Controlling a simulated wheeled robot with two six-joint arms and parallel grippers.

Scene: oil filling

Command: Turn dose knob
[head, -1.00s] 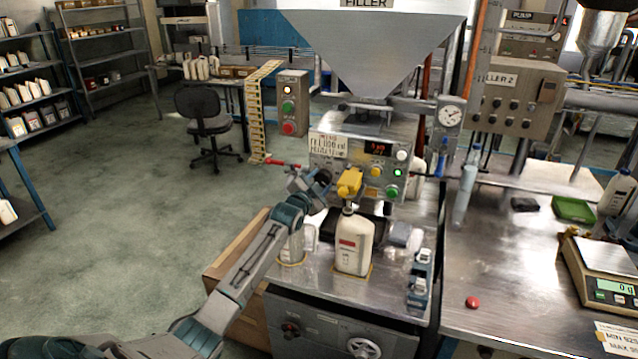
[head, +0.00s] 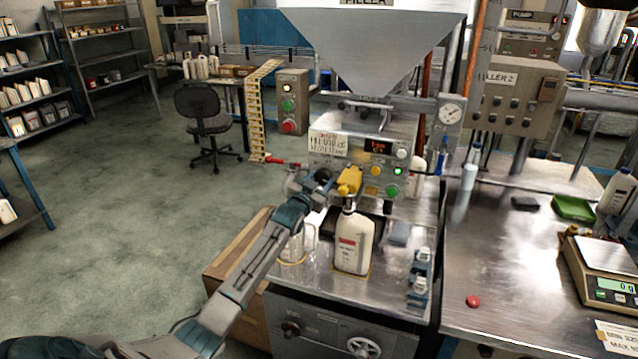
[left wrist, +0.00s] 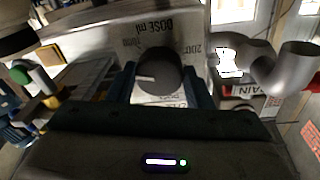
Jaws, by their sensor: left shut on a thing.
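The dose knob (head: 323,175) is black and round, on the left lower part of the filler's control panel (head: 360,150). In the left wrist view the knob (left wrist: 165,72) stands between the two blue fingers of my left gripper (left wrist: 158,84). Its white pointer line points left, and the label "DOSE ml" is above it. In the head view my left gripper (head: 312,184) is at the knob, shut on it, and the arm hides part of the panel's lower left. My right gripper is not in view.
A yellow nozzle (head: 349,181) is just right of the knob, above a white bottle (head: 354,243) with a red label. A clear jug (head: 294,246) stands beside the bottle, under my arm. A grey pipe (left wrist: 290,66) is right of the knob in the wrist view.

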